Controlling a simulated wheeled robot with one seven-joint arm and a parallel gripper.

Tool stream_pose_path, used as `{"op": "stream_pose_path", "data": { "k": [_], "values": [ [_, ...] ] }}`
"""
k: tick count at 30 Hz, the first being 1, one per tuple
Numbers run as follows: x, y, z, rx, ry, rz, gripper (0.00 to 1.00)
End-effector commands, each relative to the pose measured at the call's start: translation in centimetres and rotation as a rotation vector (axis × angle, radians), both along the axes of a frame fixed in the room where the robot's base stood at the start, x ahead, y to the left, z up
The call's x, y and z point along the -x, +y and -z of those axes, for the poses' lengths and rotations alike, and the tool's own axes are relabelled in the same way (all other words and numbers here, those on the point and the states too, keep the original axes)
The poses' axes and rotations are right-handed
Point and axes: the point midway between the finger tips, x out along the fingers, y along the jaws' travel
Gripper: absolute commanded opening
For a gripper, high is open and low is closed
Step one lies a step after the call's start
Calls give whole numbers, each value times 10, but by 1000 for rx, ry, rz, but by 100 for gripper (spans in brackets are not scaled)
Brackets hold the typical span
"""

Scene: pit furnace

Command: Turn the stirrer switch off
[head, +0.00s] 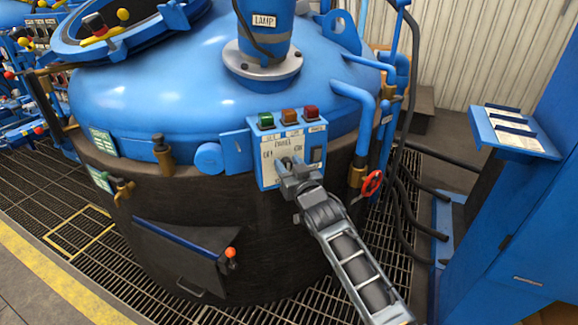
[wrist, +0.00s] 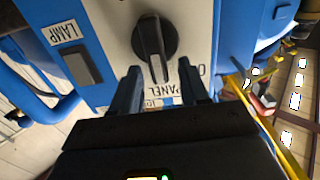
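The control box (head: 268,172) is blue with a pale face and sits on the furnace's side. Its face carries a black rotary knob (wrist: 155,38) with a ridge pointing down the wrist picture, towards a PANEL label (wrist: 167,91). OFF and ON lettering shows on the box in the head view. I cannot read a stirrer label. My gripper (head: 290,168) is in front of the box and hides the knob there. In the wrist view my gripper (wrist: 159,72) is open, its fingers apart on either side of the ridge's end. I cannot tell whether they touch it.
A black rocker switch (wrist: 83,66) sits beside the knob, near a LAMP label (wrist: 65,32). Green, orange and red lamps (head: 290,116) top the box. A red valve wheel (head: 372,183) and blue pipes (head: 364,125) stand to its right.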

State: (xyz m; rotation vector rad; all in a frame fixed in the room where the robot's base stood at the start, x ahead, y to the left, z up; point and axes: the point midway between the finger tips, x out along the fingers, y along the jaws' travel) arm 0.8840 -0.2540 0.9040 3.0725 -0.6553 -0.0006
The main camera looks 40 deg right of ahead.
Motion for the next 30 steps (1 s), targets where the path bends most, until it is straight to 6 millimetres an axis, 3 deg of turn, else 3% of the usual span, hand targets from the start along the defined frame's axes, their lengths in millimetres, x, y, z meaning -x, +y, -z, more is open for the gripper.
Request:
{"op": "stream_pose_path", "data": {
  "k": [14, 30],
  "values": [
    [0, 0, 0, 0, 0, 0, 0],
    [-1, 4, 1, 97, 43, -1, 0]
  ]
}}
